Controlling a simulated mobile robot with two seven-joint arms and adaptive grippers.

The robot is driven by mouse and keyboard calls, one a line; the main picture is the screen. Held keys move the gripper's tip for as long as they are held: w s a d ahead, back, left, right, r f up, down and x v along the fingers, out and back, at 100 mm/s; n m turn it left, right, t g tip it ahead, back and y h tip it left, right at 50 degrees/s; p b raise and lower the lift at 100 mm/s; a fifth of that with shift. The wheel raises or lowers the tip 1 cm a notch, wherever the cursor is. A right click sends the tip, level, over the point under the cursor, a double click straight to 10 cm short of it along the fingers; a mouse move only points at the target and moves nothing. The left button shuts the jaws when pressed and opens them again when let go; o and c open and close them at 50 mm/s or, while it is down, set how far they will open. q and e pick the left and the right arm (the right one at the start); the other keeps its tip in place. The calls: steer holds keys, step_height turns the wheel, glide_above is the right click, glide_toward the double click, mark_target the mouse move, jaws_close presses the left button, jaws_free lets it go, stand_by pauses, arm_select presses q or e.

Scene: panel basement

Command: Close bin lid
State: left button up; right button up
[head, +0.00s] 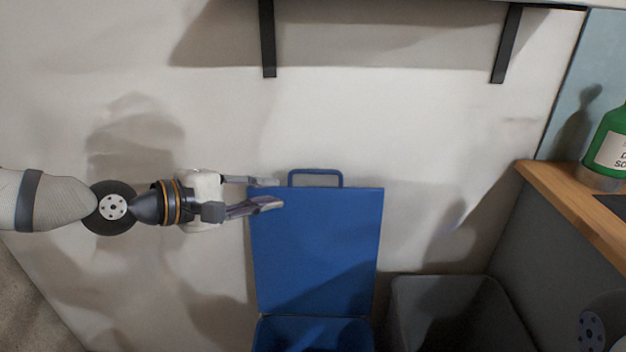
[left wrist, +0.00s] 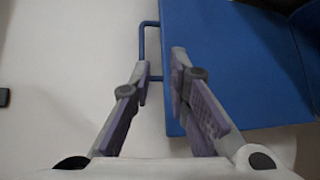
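The blue bin lid (head: 318,245) stands open, raised up in front of the wall, with a blue loop handle (head: 316,172) on its top edge. The blue bin (head: 312,335) shows below it, cut off by the frame. My left gripper (head: 268,193) is at the lid's upper left corner, its fingers parted with nothing held between them. In the left wrist view the lid (left wrist: 235,60) lies to the right and the handle (left wrist: 148,24) is just beyond the left gripper's tips (left wrist: 160,62). Contact with the lid cannot be told. My right gripper is not in view.
A grey open bin (head: 450,310) stands to the right of the blue one. A wooden counter (head: 560,195) with a green bottle (head: 610,140) is at the right. A shelf on black brackets (head: 267,40) is above. The wall left of the lid is bare.

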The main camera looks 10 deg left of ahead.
mark_target(316, 173)
arm_select(q)
steer(key=shift+t, duration=0.3)
steer(key=x, duration=0.4)
steer(key=r+b+x, duration=0.1)
steer(key=x, duration=0.2)
steer(key=w+r+x, duration=0.1)
steer(key=x, duration=0.3)
steer(key=shift+w, duration=0.3)
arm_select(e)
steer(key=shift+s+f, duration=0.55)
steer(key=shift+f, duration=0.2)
arm_select(q)
jaws_close()
